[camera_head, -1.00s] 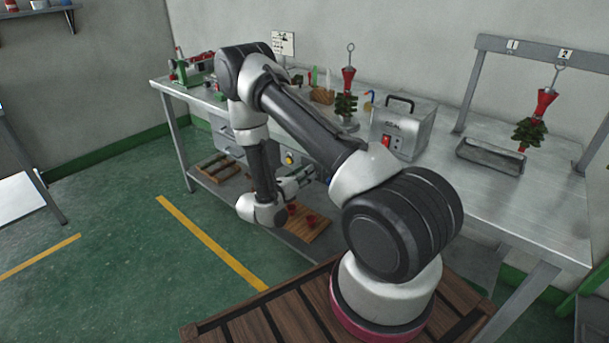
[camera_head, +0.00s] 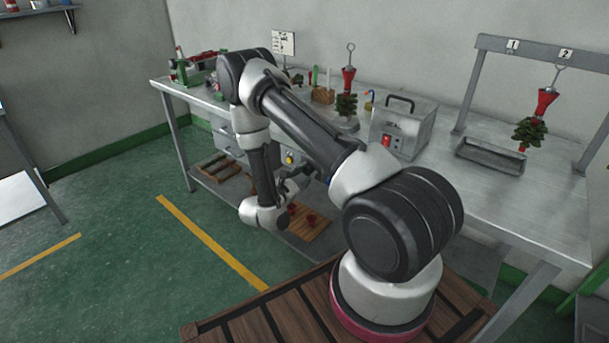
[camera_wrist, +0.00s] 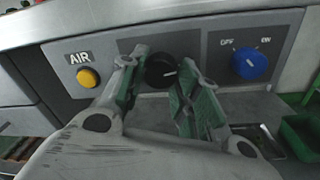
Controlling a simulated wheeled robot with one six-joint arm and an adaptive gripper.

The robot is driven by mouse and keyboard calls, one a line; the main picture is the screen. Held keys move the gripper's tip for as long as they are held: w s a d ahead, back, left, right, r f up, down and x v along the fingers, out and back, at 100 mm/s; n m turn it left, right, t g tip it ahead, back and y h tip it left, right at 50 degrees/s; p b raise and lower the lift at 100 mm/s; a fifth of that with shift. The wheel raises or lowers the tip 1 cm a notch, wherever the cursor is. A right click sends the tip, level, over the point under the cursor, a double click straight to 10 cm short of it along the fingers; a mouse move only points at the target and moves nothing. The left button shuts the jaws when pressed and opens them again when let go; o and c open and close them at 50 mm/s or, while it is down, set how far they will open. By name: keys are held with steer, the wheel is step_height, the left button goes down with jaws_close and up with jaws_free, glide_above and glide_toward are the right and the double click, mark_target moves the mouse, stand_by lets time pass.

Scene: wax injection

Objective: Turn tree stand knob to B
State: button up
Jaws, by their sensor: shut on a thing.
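A round black knob (camera_wrist: 160,71) with a short white pointer mark sits on the grey front panel in the wrist view. The mark points to the right and slightly up. My gripper (camera_wrist: 158,82) is shut on this knob, with one green-padded finger on each side of it. No position letters around the knob are readable. In the head view my gripper (camera_head: 302,178) is at the front of the workbench, and the knob is hidden there.
A yellow button (camera_wrist: 88,78) under an AIR label is left of the knob. A blue OFF/ON knob (camera_wrist: 250,62) is to the right. Trees with red cups (camera_head: 348,85) and a grey SEAL box (camera_head: 403,125) stand on the bench (camera_head: 480,190). A wooden tray (camera_head: 312,228) lies below.

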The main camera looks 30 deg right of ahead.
steer(key=shift+f+m, duration=0.1)
steer(key=shift+m, duration=0.7)
steer(key=o, duration=1)
steer(key=v, duration=1.2)
steer(key=shift+f, duration=0.1)
